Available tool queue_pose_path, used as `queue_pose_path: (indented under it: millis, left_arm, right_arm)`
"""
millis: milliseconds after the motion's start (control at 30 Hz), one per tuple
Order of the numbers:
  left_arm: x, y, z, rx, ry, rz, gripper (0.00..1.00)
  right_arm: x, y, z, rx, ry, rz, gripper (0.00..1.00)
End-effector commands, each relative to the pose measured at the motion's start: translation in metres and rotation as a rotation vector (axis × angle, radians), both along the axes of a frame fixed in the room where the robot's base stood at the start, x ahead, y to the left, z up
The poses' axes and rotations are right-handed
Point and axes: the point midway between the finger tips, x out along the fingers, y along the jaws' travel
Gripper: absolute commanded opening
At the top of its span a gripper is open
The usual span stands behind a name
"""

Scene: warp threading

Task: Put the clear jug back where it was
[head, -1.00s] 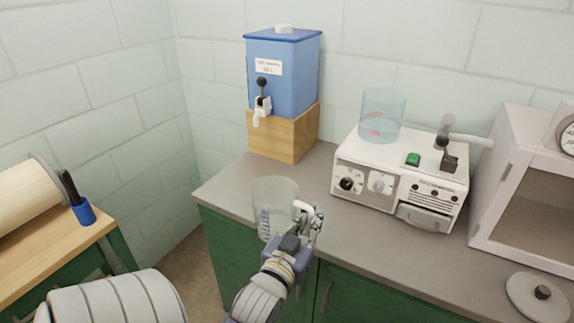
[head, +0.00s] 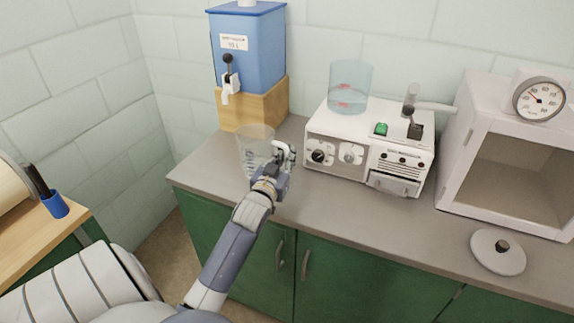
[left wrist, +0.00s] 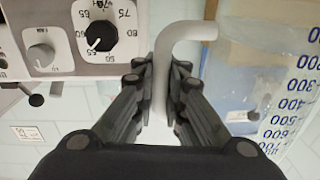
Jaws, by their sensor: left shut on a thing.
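The clear jug (head: 255,148) is a see-through cup with blue measuring marks and a pale handle. In the head view it is upright over the grey counter, in front of the blue water tank. My left gripper (head: 283,160) is shut on its handle, at the jug's right side. In the left wrist view the handle (left wrist: 176,45) stands between the black fingers, and the jug's marked wall (left wrist: 292,105) shows at the right. I cannot tell whether the jug's base touches the counter. My right gripper is not in view.
The blue tank (head: 250,55) with a tap stands on a wooden block (head: 262,104) behind the jug. A white control box (head: 338,132) carrying a clear cylinder (head: 351,88) is close on the right. A round lid (head: 498,252) and white cabinet (head: 480,190) are farther right. Counter (head: 330,208) in front is bare.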

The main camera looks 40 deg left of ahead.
Motion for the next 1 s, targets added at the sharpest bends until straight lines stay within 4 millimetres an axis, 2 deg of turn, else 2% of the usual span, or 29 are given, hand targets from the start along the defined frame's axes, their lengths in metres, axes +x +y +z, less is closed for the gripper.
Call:
queue_pose_path:
  millis: [100, 267, 667, 700, 800, 1000]
  left_arm:
    - [-0.001, -0.001, -0.017, -0.002, 0.002, 0.000, 0.00]
    - [-0.001, -0.001, -0.031, 0.001, 0.001, 0.001, 0.00]
    - [-0.001, -0.001, -0.036, 0.002, -0.002, 0.000, 0.00]
    - [-0.001, -0.001, -0.037, 0.000, 0.001, 0.000, 0.13]
    - [-0.001, -0.001, -0.037, 0.000, 0.001, 0.000, 0.32]
    - [-0.001, -0.001, -0.037, 0.000, 0.001, 0.000, 0.32]
  right_arm:
    - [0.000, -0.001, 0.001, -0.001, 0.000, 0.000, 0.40]
    - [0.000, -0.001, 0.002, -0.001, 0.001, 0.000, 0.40]
    - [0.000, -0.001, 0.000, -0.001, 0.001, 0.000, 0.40]
    - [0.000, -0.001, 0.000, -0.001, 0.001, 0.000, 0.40]
    - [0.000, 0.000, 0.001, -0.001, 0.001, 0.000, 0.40]
    - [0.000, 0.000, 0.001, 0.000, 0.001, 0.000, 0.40]
